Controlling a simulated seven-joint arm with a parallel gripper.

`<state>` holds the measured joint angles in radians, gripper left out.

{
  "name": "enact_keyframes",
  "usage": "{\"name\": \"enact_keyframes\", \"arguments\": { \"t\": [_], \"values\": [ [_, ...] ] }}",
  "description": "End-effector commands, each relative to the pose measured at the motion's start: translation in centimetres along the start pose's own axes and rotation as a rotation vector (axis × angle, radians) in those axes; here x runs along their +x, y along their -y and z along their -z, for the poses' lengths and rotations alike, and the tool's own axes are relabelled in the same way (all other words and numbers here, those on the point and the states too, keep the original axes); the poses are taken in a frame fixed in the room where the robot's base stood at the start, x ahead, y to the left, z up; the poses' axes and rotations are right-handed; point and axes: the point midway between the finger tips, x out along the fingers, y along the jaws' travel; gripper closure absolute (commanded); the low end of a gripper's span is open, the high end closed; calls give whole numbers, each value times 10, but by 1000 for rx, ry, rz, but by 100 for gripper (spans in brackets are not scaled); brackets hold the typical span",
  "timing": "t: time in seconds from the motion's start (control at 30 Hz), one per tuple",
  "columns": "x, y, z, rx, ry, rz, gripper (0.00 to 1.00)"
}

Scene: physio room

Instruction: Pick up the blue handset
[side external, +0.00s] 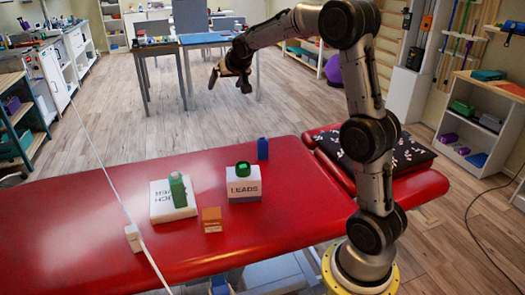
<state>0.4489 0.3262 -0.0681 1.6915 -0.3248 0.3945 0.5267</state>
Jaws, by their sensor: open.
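A small upright blue object (262,149), which looks like the blue handset, stands on the red treatment table (90,215) near its far edge. It is behind the white box marked LEADS (244,190). My gripper (229,81) is open and empty, high above and beyond the table's far edge. It is up and to the left of the blue object in the picture, well apart from it. The blue object's near face shows; its far side is hidden.
A green roll (243,169) sits on the LEADS box. A green bottle (178,191) stands on another white lettered box (160,206). A dark patterned pillow (400,154) lies at the right.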

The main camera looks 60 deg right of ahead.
Motion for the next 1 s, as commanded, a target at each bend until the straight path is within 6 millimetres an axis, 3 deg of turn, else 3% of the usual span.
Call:
{"name": "enact_keyframes", "arguments": {
  "t": [0.03, 0.2, 0.3, 0.4, 0.5, 0.6, 0.73, 1.0],
  "values": [
    [32, -20, -1, 22, 19, -32, 2],
    [119, -85, -19, 77, 76, -122, 2],
    [160, -125, -44, 103, 128, -170, 2],
    [188, -158, -72, 133, 182, -208, 2],
    [202, -181, -95, 156, 224, -234, 2],
    [208, -194, -103, 170, 238, -247, 2],
    [220, -199, -107, 172, 238, -249, 2],
    [265, -208, -120, 172, 237, -249, 2]
  ]
}}
